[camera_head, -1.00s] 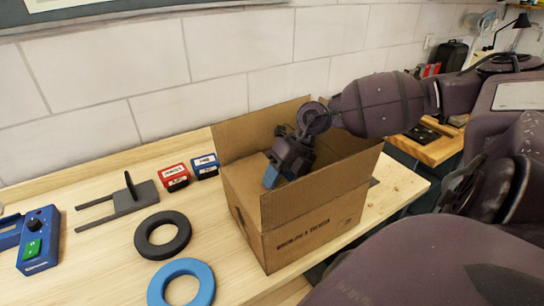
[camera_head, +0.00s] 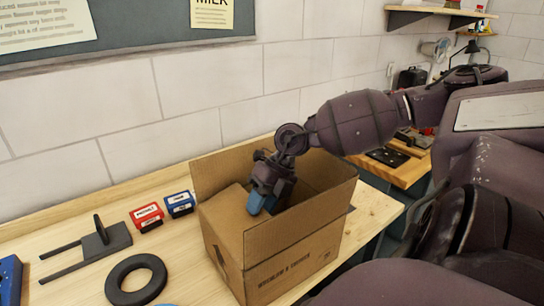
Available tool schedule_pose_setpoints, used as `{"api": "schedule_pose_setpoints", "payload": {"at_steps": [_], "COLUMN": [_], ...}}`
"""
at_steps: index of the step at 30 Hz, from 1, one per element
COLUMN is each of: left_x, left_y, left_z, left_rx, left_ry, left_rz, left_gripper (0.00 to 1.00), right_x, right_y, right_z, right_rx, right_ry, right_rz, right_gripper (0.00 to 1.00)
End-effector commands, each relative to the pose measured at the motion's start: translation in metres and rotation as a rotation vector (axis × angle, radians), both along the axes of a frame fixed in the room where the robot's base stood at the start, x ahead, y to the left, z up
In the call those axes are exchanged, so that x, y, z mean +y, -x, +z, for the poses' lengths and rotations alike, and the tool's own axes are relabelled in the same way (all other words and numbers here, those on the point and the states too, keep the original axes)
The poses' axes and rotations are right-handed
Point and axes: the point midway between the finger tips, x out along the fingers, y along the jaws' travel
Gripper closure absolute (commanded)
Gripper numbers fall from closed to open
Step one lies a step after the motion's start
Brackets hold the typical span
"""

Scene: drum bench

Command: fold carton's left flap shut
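The brown cardboard carton (camera_head: 290,268) stands on the wooden bench with its far flap (camera_head: 235,165) and near flap (camera_head: 310,218) upright. Its left flap (camera_head: 224,212) leans inward over the opening, not flat. My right gripper (camera_head: 256,204), with blue fingertips, points down into the carton opening, just right of the left flap. Whether it touches the flap, and whether its fingers are open, I cannot tell. The near flap hides part of the inside.
Left of the carton are a red box (camera_head: 147,217), a blue box (camera_head: 179,204), a dark grey forked part (camera_head: 102,242) and a black ring (camera_head: 136,258). A blue device (camera_head: 10,280) is at the left edge. The tiled wall (camera_head: 200,95) closes the back.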

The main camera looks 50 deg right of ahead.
Motion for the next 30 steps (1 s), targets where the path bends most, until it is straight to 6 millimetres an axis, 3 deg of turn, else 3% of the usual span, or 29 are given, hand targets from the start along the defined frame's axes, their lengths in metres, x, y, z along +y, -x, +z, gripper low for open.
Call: {"api": "schedule_pose_setpoints", "payload": {"at_steps": [12, 27, 30], "left_x": [0.0, 0.001, 0.001], "left_y": [0.0, 0.005, 0.005], "left_z": [0.018, 0.016, 0.015], "left_rx": [-0.005, 0.008, 0.007], "left_ry": [0.001, 0.0, 0.0], "left_rz": [0.001, 0.004, 0.004], "left_gripper": [0.0, 0.0, 0.0], "right_x": [-0.034, -0.04, -0.04], "right_y": [0.01, 0.012, 0.011], "right_z": [0.054, 0.064, 0.063], "right_rx": [0.003, 0.001, -0.003], "right_ry": [0.004, 0.001, 0.001], "right_rz": [-0.001, 0.001, 0.003], "right_gripper": [0.71, 0.71, 0.85]}}
